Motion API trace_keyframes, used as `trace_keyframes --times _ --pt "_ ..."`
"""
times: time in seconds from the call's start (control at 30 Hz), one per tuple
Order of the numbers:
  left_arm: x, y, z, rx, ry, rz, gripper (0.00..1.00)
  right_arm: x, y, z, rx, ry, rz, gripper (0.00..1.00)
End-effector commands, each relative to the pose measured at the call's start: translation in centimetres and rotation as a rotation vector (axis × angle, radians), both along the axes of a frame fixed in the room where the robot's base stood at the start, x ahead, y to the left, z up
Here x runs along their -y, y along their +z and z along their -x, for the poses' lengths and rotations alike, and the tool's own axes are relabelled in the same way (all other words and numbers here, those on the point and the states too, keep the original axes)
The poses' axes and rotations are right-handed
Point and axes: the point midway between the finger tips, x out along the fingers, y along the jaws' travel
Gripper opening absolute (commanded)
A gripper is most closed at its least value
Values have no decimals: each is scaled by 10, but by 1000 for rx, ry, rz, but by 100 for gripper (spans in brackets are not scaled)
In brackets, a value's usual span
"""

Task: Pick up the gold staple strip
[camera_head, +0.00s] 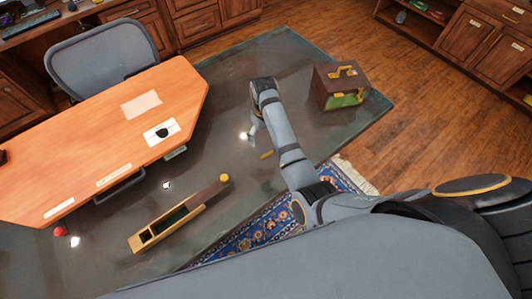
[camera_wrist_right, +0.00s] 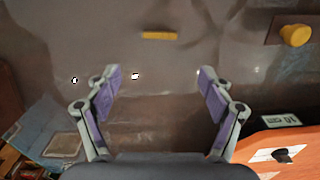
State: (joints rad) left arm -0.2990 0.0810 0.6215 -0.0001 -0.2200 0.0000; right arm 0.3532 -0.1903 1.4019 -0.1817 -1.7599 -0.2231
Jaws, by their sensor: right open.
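The gold staple strip (camera_head: 267,155) is a small yellow bar lying flat on the dark glossy table, beside my right forearm in the head view. In the right wrist view the strip (camera_wrist_right: 159,35) lies beyond the fingertips, roughly centred between them and not touched. My right gripper (camera_wrist_right: 158,76) is open and empty, with its two fingers wide apart. In the head view the right gripper (camera_head: 250,134) is small and partly hidden under my arm. My left gripper is not in view.
A long wooden box with a yellow knob (camera_head: 224,178) lies left of the strip. A brown box with a gold handle (camera_head: 325,86) stands near the far right corner. An orange desktop (camera_head: 85,150) is at the left. The dark table (camera_head: 220,115) around the strip is mostly clear.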

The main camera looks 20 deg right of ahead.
Motion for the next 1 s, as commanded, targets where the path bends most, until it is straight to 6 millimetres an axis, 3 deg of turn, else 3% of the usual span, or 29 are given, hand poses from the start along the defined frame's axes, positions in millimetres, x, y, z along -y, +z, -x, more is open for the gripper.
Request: trace_keyframes --times 0.13,0.33,0.6,0.83,1.0 --pt "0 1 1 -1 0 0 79 0 -10 1 -4 0 1 81" --pt "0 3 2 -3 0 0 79 1 -44 1 -2 0 1 81" --pt "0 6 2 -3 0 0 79 1 -58 2 -1 -1 0 81" --pt "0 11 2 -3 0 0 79 1 -97 6 0 -2 0 81" --pt "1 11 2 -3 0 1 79 1 -106 6 2 -2 0 81"
